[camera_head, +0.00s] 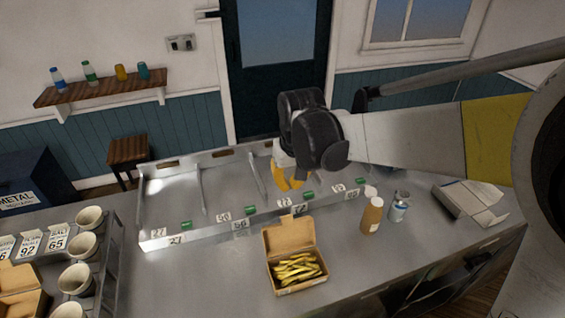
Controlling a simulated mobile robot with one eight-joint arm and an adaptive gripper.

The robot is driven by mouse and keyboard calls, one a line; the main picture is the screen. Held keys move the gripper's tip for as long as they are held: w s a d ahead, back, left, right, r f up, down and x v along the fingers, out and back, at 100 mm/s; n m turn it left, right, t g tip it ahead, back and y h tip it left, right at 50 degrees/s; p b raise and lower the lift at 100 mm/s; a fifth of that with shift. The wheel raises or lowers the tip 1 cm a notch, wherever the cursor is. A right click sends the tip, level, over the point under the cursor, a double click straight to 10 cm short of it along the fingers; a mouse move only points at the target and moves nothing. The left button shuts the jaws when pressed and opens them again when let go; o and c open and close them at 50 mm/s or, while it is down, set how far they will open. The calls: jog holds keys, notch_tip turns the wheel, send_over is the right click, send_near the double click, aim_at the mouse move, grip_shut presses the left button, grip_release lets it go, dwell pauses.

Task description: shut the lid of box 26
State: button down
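An open cardboard box (283,291) sits on the steel counter, full of yellow fries (296,268). Its lid (289,236) stands up at the back, tilted away from the fries. I cannot read a number on this box. My gripper (289,184) has yellow fingers and hangs above the divided steel tray, behind the box and apart from its lid. The dark wrist hides part of the fingers, so I cannot tell whether they are open or shut. I see nothing held in them.
The divided tray (170,190) with numbered tags runs behind the box. A brown-orange bottle (372,216), a can (398,208) and an open white carton (468,201) stand to the right. Cups (77,280) and other boxes (20,278) are at left. Counter beside the box is clear.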

jog(key=f, duration=0.1)
jog(key=b, duration=0.2)
send_over(288, 232)
jog(key=w, duration=0.3)
jog(key=s+x, duration=0.1)
jog(key=x, duration=0.6)
jog(key=shift+d+f, duration=0.25)
jog(key=shift+d, duration=0.1)
jog(key=shift+s, duration=0.2)
